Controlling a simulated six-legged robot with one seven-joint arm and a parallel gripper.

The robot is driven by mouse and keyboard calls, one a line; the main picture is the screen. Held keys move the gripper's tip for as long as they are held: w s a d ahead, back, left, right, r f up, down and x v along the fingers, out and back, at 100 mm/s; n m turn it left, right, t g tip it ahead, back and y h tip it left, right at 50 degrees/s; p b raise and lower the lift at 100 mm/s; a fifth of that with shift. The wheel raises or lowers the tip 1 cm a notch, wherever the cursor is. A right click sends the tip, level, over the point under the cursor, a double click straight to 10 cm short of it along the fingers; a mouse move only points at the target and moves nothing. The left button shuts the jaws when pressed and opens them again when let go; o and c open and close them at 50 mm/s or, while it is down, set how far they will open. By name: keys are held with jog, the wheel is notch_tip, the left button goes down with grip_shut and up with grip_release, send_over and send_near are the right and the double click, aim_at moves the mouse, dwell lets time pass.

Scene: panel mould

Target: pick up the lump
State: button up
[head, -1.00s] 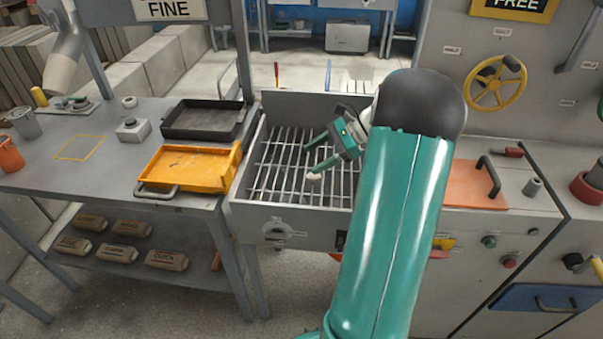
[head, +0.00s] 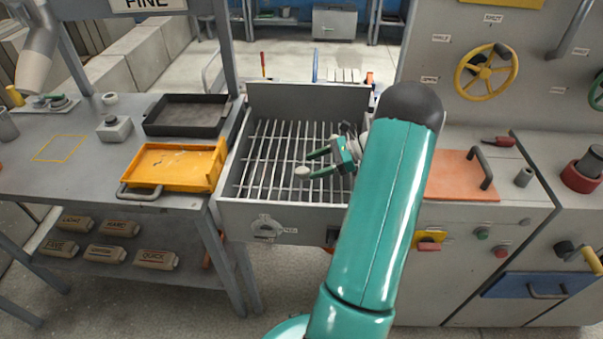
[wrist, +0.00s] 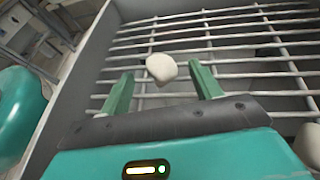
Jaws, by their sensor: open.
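The lump (wrist: 161,68) is a small off-white, rounded piece that appears to rest on the bars of the metal grate (head: 262,160). In the head view the lump (head: 302,171) shows just beyond the fingertips of my gripper (head: 308,163). My gripper is green and open, with its two fingers apart. In the wrist view my gripper (wrist: 161,72) points at the lump, which lies between and slightly ahead of the fingertips. I cannot tell whether a finger touches it.
The grate sits in a grey box with raised walls (head: 307,98). To its left is a table with a yellow tray (head: 172,168) and a black tray (head: 188,114). To its right is a grey cabinet with an orange plate (head: 450,176). A pale rounded thing (wrist: 310,145) shows at the wrist view's right edge.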

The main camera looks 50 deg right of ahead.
aim_at(301, 169)
jog(key=x, duration=0.7)
jog(key=shift+w+a, duration=0.15)
jog(key=shift+w, duration=0.1)
jog(key=c, duration=1.1)
